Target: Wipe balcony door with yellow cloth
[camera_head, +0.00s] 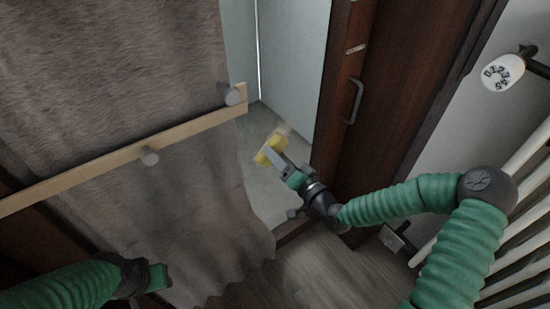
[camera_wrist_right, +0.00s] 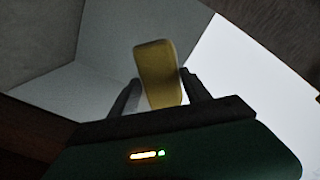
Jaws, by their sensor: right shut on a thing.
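The yellow cloth (camera_head: 268,152) is a small, block-like piece at the tip of my right gripper (camera_head: 278,159). In the right wrist view the yellow cloth (camera_wrist_right: 157,70) stands upright between the two dark fingers of my right gripper (camera_wrist_right: 158,88), which is shut on it. Behind it are pale surfaces; I cannot tell whether the cloth touches them. The dark brown wooden door (camera_head: 395,100), with a metal handle (camera_head: 355,101), stands right of the gripper. My left gripper (camera_head: 152,279) is low at the left, in front of the curtain; its fingers are unclear.
A grey-brown curtain (camera_head: 110,60) hangs at the left, with a light wooden rail (camera_head: 80,181) and knobs across it. A white radiator (camera_head: 520,205) with a numbered valve (camera_head: 502,72) is at the right. The wooden floor (camera_head: 320,270) is bare at the bottom middle.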

